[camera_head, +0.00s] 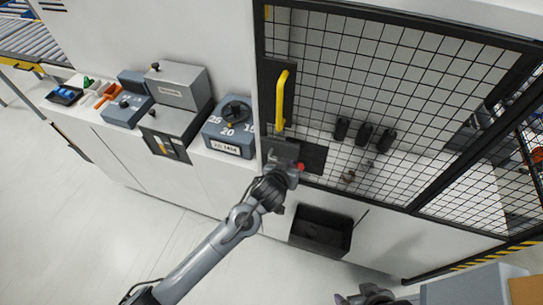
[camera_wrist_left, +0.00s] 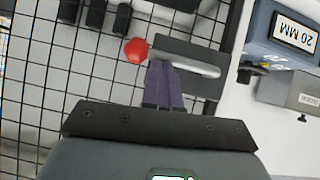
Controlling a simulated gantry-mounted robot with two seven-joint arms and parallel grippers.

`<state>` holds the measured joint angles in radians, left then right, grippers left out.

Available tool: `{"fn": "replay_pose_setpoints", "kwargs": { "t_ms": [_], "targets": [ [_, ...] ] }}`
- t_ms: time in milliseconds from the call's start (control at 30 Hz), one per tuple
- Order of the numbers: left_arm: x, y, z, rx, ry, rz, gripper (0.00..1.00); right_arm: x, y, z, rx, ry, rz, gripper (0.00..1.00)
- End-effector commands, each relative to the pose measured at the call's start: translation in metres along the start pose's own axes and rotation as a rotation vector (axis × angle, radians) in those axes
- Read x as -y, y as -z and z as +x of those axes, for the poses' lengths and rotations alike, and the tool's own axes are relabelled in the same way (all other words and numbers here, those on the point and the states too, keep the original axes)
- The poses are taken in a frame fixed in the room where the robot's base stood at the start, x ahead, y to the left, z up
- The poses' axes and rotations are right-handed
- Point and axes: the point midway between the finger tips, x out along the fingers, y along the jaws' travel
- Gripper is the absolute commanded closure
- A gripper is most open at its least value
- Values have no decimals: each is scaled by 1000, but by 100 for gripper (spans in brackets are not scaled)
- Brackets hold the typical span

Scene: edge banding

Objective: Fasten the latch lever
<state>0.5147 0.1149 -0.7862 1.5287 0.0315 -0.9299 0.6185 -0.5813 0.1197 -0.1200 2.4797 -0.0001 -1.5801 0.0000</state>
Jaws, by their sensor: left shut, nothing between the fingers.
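The latch lever shows in the left wrist view as a pale grey bar (camera_wrist_left: 190,66) with a red knob (camera_wrist_left: 135,50) at its end, mounted on a dark grey plate (camera_wrist_left: 205,48). My left gripper's purple fingers (camera_wrist_left: 162,72) are together and empty. Their tips overlap the bar near the knob in the wrist view; whether they touch it I cannot tell. Part of my right gripper (camera_head: 368,297) shows at the bottom edge; its fingers are unclear.
A yellow handle (camera_head: 281,100) stands on the mesh door (camera_head: 400,75) above the latch. A blue-grey dial box (camera_head: 228,130) and other boxes sit on the ledge to the left. A black open bin (camera_head: 322,230) is below the door. The floor in front is clear.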

Motion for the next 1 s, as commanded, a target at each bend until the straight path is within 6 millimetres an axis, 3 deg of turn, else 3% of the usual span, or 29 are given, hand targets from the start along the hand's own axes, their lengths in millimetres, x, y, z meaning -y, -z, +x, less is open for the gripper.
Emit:
{"fn": "replay_pose_setpoints", "kwargs": {
  "t_ms": [400, 500, 800, 1000],
  "targets": [
    [-8, 36, -30, 0, -4, 1, 100, -3, 15, -47, 0, -4, -5, 0],
    [-7, 27, -42, -1, -6, 2, 100, -2, 13, -36, -10, -4, -4, 0],
    [-9, 28, -94, -2, -5, 2, 100, -1, 8, -21, -1, 0, 0, 0],
    [-10, 28, -116, -1, -4, 2, 100, 0, 7, -17, -2, 2, 3, 0]
  ]
}}
